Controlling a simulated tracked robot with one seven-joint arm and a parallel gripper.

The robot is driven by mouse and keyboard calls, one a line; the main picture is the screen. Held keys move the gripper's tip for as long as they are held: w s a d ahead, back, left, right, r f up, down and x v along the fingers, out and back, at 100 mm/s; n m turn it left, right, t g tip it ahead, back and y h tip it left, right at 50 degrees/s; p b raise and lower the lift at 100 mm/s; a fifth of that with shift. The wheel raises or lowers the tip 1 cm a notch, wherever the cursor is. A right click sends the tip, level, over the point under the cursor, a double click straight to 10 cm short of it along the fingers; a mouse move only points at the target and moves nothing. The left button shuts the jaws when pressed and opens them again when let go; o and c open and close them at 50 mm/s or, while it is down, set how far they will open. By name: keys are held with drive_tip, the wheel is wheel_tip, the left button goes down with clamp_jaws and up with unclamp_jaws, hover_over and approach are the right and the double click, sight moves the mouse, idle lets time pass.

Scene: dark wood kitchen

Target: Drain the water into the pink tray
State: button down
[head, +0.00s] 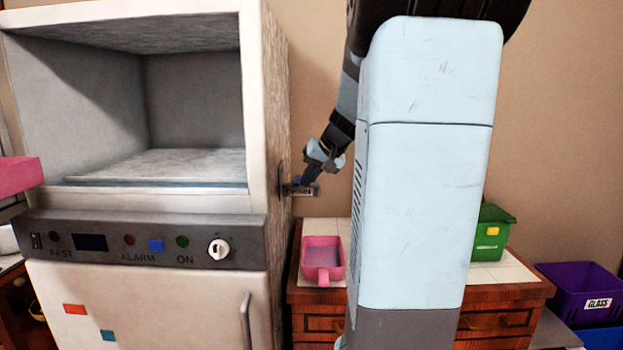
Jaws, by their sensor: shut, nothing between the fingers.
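The pink tray (309,270) sits on the tiled counter to the right of the white appliance, its handle toward me. Its inside looks bluish-purple; I cannot tell whether that is water. A small drain piece with a label ending in "AIN" (302,191) sticks out from the appliance's right side, above and slightly left of the tray. My gripper (309,183) is shut and empty at this labelled piece. It looks very close to it, but I cannot tell whether they touch. No stream of water is visible between the drain piece and the tray.
The white appliance (150,200) with an open upper compartment, knob and lower door fills the left. A green bin (490,240) stands on the counter (515,271) to the right. A purple bin labelled GLASS (575,285) is at the far right. My column hides the counter's middle.

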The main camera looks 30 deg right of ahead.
drive_tip(key=shift+d, duration=0.15)
drive_tip(key=shift+w+d, duration=0.15)
drive_tip(key=shift+d, duration=0.5)
drive_tip(key=shift+d, duration=0.1)
drive_tip(key=s+d+r, duration=0.4)
drive_tip(key=s+r, duration=0.4)
drive_tip(key=shift+d, duration=0.4)
